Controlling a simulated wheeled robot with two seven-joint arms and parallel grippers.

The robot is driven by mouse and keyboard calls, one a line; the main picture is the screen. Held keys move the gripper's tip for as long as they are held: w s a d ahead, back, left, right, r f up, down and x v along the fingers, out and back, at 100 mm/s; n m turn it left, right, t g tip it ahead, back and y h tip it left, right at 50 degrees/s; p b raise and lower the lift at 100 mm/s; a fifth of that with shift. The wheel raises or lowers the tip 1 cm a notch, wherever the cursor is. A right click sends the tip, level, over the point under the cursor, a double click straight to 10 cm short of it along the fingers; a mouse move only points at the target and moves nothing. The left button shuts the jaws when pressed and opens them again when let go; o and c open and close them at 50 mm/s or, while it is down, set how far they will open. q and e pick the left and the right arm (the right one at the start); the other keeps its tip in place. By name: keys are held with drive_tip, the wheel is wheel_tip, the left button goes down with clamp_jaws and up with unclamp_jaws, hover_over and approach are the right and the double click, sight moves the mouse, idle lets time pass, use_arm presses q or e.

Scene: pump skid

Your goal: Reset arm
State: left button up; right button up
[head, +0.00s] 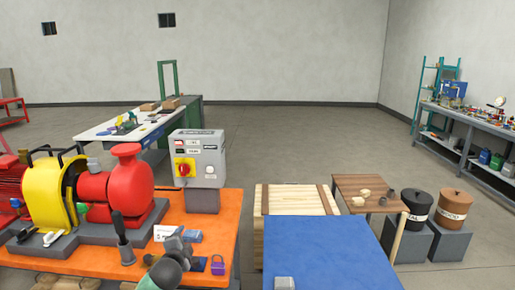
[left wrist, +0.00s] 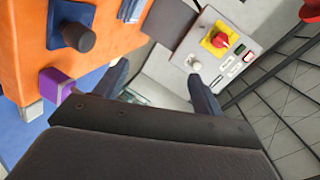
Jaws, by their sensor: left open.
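My left gripper (head: 178,250) is at the bottom of the head view, over the front of the orange bench (head: 218,228). In the left wrist view its two dark fingers (left wrist: 160,86) stand apart, with nothing gripped between them. The grey control box (head: 199,155) stands upright at the bench's back right, with a red knob on a yellow plate (head: 185,167). The box (left wrist: 232,62) also shows in the left wrist view, beyond the fingers. A purple padlock (head: 218,267) lies right of my left gripper, apart from it. My right gripper is out of view.
A red and yellow pump unit (head: 92,195) fills the bench's left side. A dark-handled tool (head: 122,240) stands before it. A blue-topped surface (head: 335,250) lies right of the bench, across a gap. A wooden crate (head: 294,198) stands behind that.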

use_arm(q)
drive_tip(key=s+d+f+n+g, duration=0.1)
drive_tip(key=s+f+n+g, duration=0.2)
drive_tip(key=s+f, duration=0.6)
drive_tip(key=s+d+f+n+g, duration=0.2)
drive_tip(key=s+f+n+g, duration=0.3)
drive_tip(key=s, duration=0.9)
drive_tip(key=s+f+n+g, duration=0.2)
drive_tip(key=s+f, duration=0.1)
drive_tip(key=s, duration=0.9)
drive_tip(key=s+f+n+g, duration=0.2)
drive_tip(key=s, duration=1)
drive_tip(key=s+d+f+g, duration=0.1)
drive_tip(key=s+d+f, duration=0.1)
drive_tip(key=f, duration=1.7)
drive_tip(key=s+d+f+h, duration=0.1)
drive_tip(key=s+f, duration=0.2)
drive_tip(key=f, duration=1.7)
drive_tip(key=shift+d+f+g, duration=0.25)
drive_tip(key=shift+d+g, duration=0.1)
drive_tip(key=shift+g, duration=0.05)
